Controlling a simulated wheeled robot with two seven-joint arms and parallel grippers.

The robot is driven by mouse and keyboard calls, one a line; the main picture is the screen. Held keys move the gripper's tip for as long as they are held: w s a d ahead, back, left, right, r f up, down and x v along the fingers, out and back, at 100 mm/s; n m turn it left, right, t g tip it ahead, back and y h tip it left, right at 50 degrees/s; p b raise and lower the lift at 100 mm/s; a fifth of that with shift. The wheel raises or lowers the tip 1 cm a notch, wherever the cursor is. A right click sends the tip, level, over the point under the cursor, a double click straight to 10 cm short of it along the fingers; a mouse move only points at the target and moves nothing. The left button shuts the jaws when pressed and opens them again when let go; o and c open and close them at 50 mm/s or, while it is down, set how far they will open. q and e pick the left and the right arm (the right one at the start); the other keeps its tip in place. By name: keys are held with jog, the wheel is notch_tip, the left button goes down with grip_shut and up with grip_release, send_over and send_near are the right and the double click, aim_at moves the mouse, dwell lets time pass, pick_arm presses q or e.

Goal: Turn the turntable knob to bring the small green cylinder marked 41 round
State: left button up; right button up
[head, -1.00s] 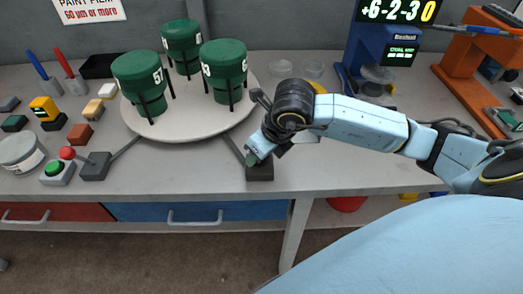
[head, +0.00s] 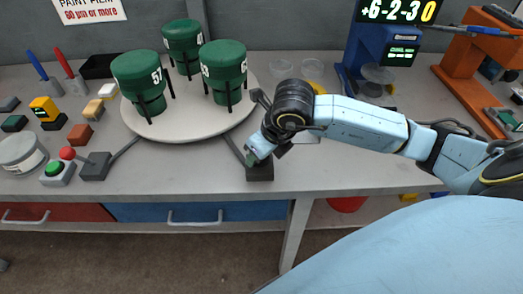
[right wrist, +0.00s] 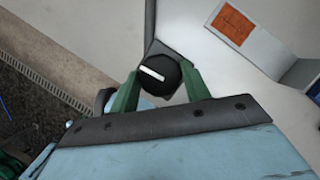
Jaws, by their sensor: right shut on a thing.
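The round pale turntable (head: 190,118) carries three dark green cylinders held by black posts. The front-left cylinder (head: 138,72) reads 57. The right cylinder (head: 224,62) and the back cylinder (head: 181,40) show only parts of their numbers at their edges. I cannot read 41 on any of them. The black knob (right wrist: 157,74) with a white line shows in the right wrist view, on a dark box (head: 260,172) at the table's front. My right gripper (head: 254,155) is shut on the knob, with a green finger on each side. My left gripper is not in view.
A button box (head: 57,173) with red and green buttons stands at left, near small coloured blocks and a round tin (head: 20,152). Clear cups (head: 312,68), a blue gauge stand (head: 372,50) and an orange stand (head: 470,60) are at the back right.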

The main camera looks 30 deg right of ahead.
jog(key=o, duration=1)
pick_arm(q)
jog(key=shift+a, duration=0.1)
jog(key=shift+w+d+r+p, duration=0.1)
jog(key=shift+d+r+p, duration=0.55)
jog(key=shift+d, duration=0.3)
pick_arm(e)
jog(key=v, duration=1.3)
jog(key=shift+s+r, duration=0.15)
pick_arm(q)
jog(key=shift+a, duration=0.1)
